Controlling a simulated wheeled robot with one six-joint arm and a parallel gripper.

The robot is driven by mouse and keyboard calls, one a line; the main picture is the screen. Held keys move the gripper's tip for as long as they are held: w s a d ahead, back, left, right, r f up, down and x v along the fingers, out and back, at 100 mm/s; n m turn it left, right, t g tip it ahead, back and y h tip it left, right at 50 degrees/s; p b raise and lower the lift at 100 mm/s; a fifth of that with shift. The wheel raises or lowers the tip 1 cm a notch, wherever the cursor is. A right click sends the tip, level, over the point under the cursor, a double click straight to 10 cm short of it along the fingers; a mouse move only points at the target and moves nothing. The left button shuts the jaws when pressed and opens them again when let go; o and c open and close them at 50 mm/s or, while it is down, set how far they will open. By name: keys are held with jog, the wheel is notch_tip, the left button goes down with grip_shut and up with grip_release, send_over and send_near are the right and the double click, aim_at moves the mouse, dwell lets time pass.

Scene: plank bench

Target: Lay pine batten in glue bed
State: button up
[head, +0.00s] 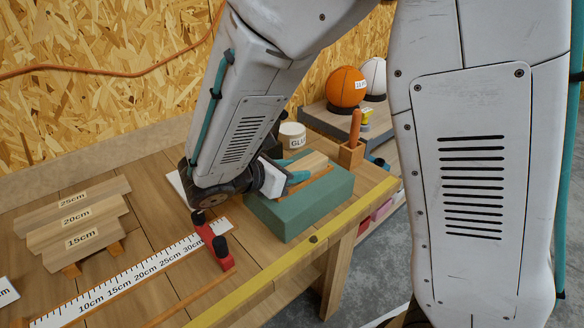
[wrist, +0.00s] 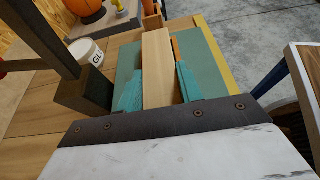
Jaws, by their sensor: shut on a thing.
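The pale pine batten (wrist: 157,60) is between the teal fingers of my gripper (wrist: 158,88), which is shut on it. The batten points away from the wrist, over the green block (wrist: 205,60). In the head view the batten (head: 307,161) shows at the top of the green block (head: 297,218), with my gripper (head: 284,178) at its near end. An orange strip (head: 318,181) runs along the block beside the batten; I take this block to be the glue bed. I cannot tell whether the batten touches the block. The batten's underside is hidden.
A glue tub (head: 292,136) stands behind the block, and a wooden holder with an orange handle (head: 352,150) to its right. A ruler (head: 140,277) with a red stop (head: 212,240) and labelled boards (head: 78,228) lie left. The yellow bench edge (head: 300,249) runs in front.

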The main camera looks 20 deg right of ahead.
jog(key=shift+f, duration=0.15)
jog(key=o, duration=1.1)
